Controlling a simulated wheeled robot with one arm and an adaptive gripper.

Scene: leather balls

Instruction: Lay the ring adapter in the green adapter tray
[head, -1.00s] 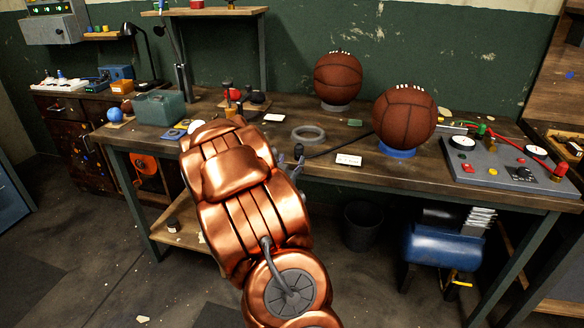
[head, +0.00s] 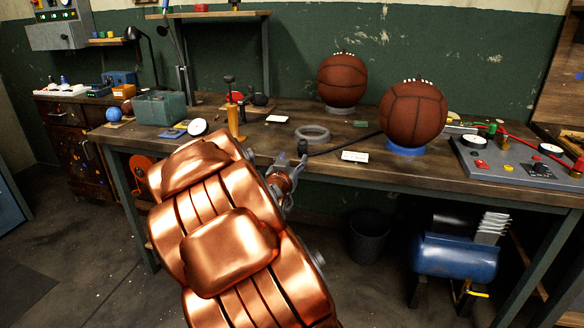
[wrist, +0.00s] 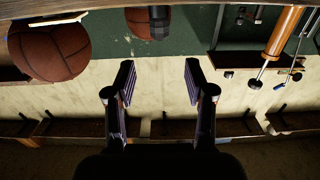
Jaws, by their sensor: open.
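The grey ring adapter (head: 312,134) lies flat on the workbench, left of the ball on the blue ring. A green open-topped box (head: 160,108), the only tray-like green thing I make out, stands at the bench's left end; its inside is hidden. My gripper (head: 290,174) is at the bench's front edge, in front of and slightly left of the ring, partly hidden by my copper arm. In the wrist view my gripper (wrist: 160,82) has its fingers wide apart with nothing between them. I cannot make out the ring there.
Two brown balls stand on the bench, one on a blue ring (head: 405,151), one on a grey ring (head: 346,109). A black hose end (head: 303,147) lies close to my gripper. An orange-handled tool (head: 236,124) stands behind my arm. A white label (head: 355,156) sits near the front edge.

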